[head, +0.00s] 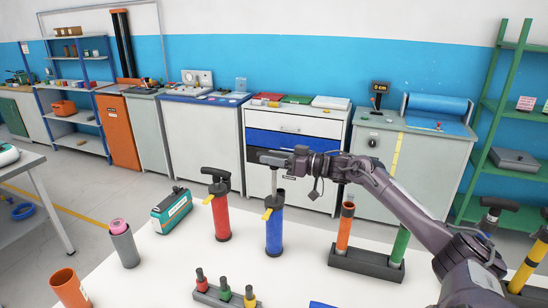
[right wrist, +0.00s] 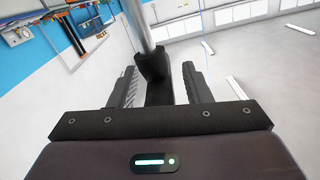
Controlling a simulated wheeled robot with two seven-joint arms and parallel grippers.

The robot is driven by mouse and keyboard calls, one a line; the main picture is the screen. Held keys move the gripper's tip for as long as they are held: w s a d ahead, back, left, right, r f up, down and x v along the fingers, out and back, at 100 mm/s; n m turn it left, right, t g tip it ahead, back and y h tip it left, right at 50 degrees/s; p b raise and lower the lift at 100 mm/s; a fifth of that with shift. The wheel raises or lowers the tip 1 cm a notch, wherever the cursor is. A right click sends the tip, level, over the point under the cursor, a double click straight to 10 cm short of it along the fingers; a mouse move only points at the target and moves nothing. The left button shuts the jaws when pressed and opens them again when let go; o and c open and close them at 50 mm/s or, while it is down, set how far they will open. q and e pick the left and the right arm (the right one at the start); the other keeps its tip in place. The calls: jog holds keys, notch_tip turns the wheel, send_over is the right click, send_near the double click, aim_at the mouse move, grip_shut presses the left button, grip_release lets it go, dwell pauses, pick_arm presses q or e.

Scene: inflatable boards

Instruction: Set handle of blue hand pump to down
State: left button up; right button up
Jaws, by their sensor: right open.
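The blue hand pump (head: 274,231) stands upright on the white table, with a yellow part near its top. Its grey rod (head: 274,182) is drawn out, so its handle is up, well above the body. My right gripper (head: 277,157) is at the handle's height and covers much of it. In the right wrist view, the dark handle (right wrist: 153,66) lies between the two open fingers of my right gripper (right wrist: 158,86), with space at the finger sides. The grey rod (right wrist: 138,22) runs from it. My left gripper is not in view.
A red hand pump (head: 221,215) stands left of the blue one. A dark rack (head: 365,264) with orange and green cylinders stands right, below my right arm. A small rack (head: 228,298) of coloured pegs is in front. Cabinets line the wall behind.

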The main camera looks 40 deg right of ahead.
aim_at(274, 200)
grip_shut()
notch_tip(274, 200, down, 10)
jog(key=b, duration=0.4)
jog(key=shift+r, duration=0.15)
jog(key=shift+s+a, duration=0.15)
jog(key=shift+c, duration=1.2)
grip_release()
jog(key=shift+o, duration=1.2)
jog(key=shift+r, duration=0.1)
